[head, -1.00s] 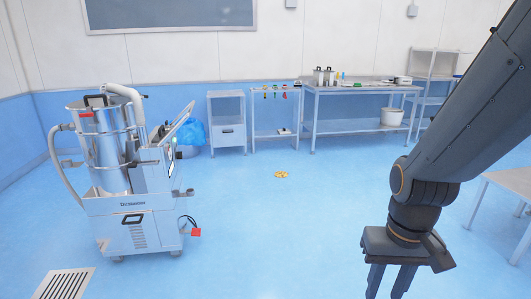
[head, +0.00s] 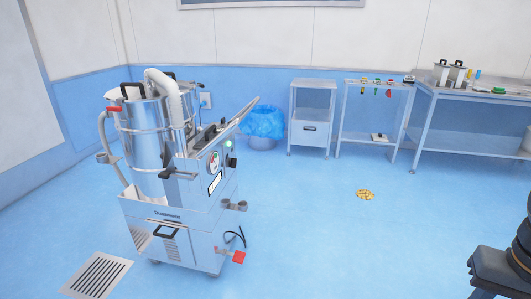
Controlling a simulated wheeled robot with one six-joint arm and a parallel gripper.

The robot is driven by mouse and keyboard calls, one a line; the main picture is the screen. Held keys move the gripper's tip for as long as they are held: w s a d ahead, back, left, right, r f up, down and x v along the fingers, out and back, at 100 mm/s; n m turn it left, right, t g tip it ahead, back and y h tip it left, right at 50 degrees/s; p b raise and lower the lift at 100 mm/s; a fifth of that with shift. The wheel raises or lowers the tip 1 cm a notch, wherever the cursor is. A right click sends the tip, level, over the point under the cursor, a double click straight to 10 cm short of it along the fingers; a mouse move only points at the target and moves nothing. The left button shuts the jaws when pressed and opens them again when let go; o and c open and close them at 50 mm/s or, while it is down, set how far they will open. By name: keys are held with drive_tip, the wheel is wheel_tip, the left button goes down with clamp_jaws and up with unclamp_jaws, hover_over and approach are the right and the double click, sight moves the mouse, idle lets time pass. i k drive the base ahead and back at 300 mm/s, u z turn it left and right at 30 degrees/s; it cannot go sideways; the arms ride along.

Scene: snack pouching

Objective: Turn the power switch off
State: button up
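A steel industrial vacuum machine (head: 165,215) stands on the floor at left centre in the head view. Its side panel carries a round gauge (head: 214,163), a small lit green light (head: 228,144) and a small dark part (head: 232,162) beside them. I cannot tell which part is the power switch or how it is set. My gripper (head: 500,272) shows only its dark body at the lower right edge. Its fingertips are cut off by the frame. It is well apart from the machine, to its right.
Yellow pieces (head: 365,194) lie in a small pile on the floor. A red piece (head: 239,257) and a black cable are low beside the machine. A floor grate (head: 97,275), a blue-bagged bin (head: 262,125), a cabinet (head: 312,118) and tables (head: 475,95) stand around.

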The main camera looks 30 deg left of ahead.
sight(233, 162)
drive_tip(key=i, duration=0.15)
drive_tip(key=u, duration=1.65)
drive_tip(key=k, duration=0.4)
drive_tip(key=z, duration=0.65)
drive_tip(key=i, duration=1.5)
drive_tip(key=u, duration=0.75)
